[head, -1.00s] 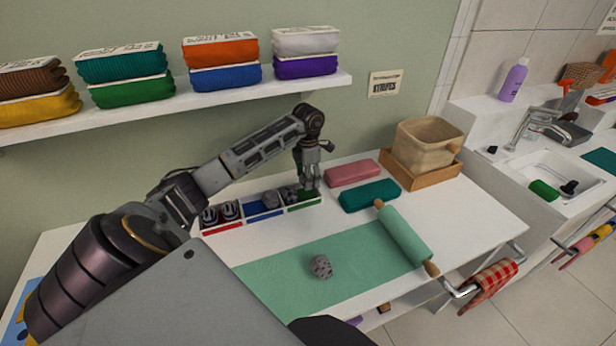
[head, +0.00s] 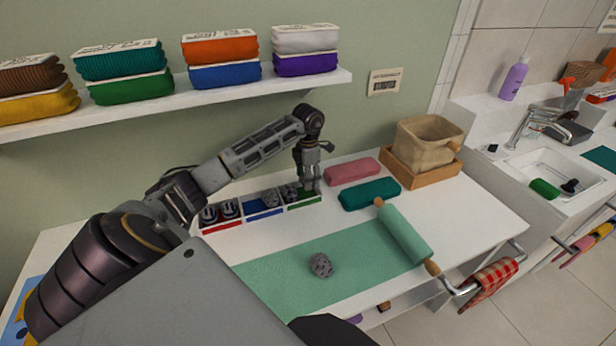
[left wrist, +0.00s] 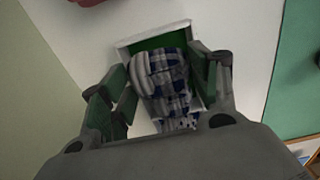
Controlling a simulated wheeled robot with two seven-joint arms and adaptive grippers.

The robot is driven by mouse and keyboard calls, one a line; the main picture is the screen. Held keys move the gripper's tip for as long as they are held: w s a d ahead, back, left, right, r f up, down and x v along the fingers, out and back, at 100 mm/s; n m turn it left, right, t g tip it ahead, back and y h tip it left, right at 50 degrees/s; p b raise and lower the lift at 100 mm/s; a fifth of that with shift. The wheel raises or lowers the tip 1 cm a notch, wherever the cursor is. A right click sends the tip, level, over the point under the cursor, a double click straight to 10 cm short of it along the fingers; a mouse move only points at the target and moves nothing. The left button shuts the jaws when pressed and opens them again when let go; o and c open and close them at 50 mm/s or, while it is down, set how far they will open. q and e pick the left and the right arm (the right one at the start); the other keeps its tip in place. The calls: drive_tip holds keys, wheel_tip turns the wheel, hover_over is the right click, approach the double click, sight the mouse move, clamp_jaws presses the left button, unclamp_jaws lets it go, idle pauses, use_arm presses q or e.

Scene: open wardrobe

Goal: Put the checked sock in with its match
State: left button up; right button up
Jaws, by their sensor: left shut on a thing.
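A divided tray stands at the back of the white table, with a red (head: 222,228), a blue (head: 264,216) and a green compartment (head: 306,203). My left gripper (head: 308,188) points down at the green compartment. In the left wrist view its fingers (left wrist: 165,95) are shut on a blue, white and grey checked sock (left wrist: 170,82), over the green floor. Two dark rolled socks (head: 220,212) sit in the red compartment. Another rolled sock (head: 270,198) is in the blue one. A grey patterned sock (head: 321,265) lies alone on the green mat. My right gripper is out of view.
Pink (head: 352,170) and teal (head: 370,194) bundles lie right of the tray. A rolling pin (head: 402,233) lies at the mat's right. A cloth bin (head: 425,145) stands in a wooden tray. A shelf (head: 180,103) with folded cloths runs above.

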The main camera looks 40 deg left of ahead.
use_arm(q)
drive_tip(key=shift+f, duration=0.2)
idle(0.3)
drive_tip(key=o, duration=0.8)
drive_tip(key=shift+o, duration=0.7)
drive_tip(key=shift+r, duration=0.1)
